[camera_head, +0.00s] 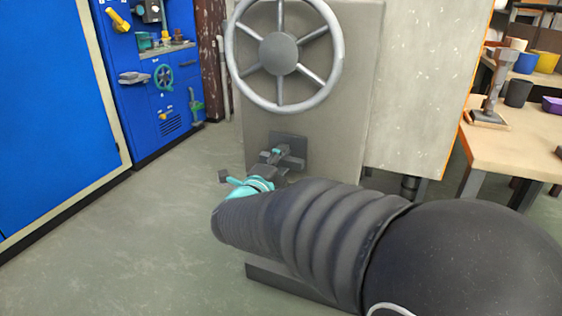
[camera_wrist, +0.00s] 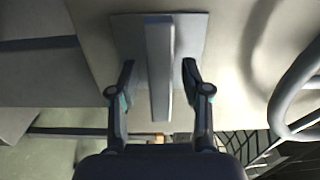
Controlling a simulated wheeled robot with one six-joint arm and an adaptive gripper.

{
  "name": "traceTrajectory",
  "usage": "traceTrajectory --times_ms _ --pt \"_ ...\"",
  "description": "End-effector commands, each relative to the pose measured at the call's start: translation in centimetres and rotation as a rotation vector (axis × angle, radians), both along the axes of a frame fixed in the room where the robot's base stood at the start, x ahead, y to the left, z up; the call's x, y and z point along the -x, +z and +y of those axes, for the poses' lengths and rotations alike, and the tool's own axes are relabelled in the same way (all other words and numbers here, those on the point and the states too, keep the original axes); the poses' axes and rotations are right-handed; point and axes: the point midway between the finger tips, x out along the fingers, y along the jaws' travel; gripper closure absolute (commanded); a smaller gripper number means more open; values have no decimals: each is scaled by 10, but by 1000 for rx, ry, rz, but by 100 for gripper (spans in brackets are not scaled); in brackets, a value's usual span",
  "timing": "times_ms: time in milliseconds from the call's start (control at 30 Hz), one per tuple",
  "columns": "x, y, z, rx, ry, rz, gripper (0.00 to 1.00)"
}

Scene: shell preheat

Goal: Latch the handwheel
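The grey handwheel (camera_head: 232,55) with its round hub stands on a grey panel in the head view. Part of its rim shows at the right in the wrist view (camera_wrist: 281,113). Below the wheel, a dark plate (camera_head: 289,138) carries the latch, a grey bar (camera_wrist: 160,95) that sticks out toward the wrist camera. My gripper (camera_wrist: 158,72) is open, with one finger on each side of the bar. A gap shows between each finger and the bar. In the head view my gripper (camera_head: 276,157) is in front of the plate and partly hides the latch.
A blue cabinet (camera_head: 50,110) with tools and small fittings stands at the left. A wooden bench (camera_head: 520,140) with pots and a grey stand is at the right. A pale speckled panel (camera_head: 425,80) adjoins the handwheel's panel. The floor (camera_head: 150,230) at left is clear.

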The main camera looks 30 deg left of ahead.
Motion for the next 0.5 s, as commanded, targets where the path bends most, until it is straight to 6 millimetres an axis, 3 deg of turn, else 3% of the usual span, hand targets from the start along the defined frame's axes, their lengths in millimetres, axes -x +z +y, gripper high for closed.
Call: traceTrajectory --times_ms 267,500 --pt "2 0 0 -1 0 0 52" --pt "34 0 -4 -1 4 0 52"
